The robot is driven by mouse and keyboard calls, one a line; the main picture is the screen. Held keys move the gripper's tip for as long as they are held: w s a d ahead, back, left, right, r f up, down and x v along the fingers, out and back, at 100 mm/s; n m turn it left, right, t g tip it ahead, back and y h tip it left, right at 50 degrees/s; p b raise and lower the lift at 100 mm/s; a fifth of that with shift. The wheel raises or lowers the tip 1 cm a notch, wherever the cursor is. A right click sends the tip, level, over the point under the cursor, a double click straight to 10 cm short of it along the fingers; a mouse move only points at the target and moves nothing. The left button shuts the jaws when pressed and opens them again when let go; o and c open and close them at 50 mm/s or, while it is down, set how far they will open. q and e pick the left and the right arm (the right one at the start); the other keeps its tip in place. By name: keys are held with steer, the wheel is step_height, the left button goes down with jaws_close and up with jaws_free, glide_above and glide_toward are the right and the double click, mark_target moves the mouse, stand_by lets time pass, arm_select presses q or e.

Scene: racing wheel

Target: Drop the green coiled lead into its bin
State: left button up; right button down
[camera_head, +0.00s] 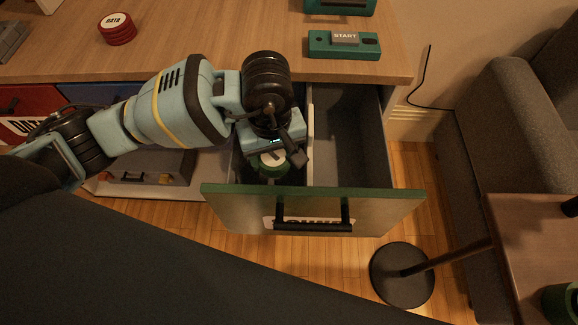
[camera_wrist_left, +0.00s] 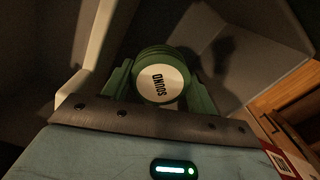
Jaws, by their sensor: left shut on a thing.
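My left gripper (camera_head: 270,165) reaches down into the left compartment of the open green-fronted drawer (camera_head: 385,212). It is shut on the green coiled lead (camera_head: 281,174), a round coil with a white cap. In the left wrist view the lead (camera_wrist_left: 160,80) sits between the two green fingers, and its cap reads SOUND. A pale divider (camera_head: 310,140) stands to the right of the gripper. I cannot tell whether the lead touches the compartment floor. The drawer's label is partly hidden behind its black handle. My right gripper is not in view.
The drawer's right compartment (camera_head: 345,130) looks empty. A red DATA coil (camera_head: 117,28) and a green START box (camera_head: 344,44) are on the desk top (camera_head: 200,30). A grey drawer (camera_head: 150,168) is low at left. A round stand base (camera_head: 402,274) is on the floor.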

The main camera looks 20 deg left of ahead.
mark_target(276, 182)
arm_select(q)
steer(key=shift+f, duration=1.85)
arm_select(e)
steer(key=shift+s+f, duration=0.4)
arm_select(q)
step_height(276, 182, down, 5)
steer(key=shift+r+b, duration=0.1)
steer(key=shift+b, duration=0.65)
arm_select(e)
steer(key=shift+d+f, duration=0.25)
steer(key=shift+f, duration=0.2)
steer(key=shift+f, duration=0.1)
arm_select(q)
steer(key=o, duration=1)
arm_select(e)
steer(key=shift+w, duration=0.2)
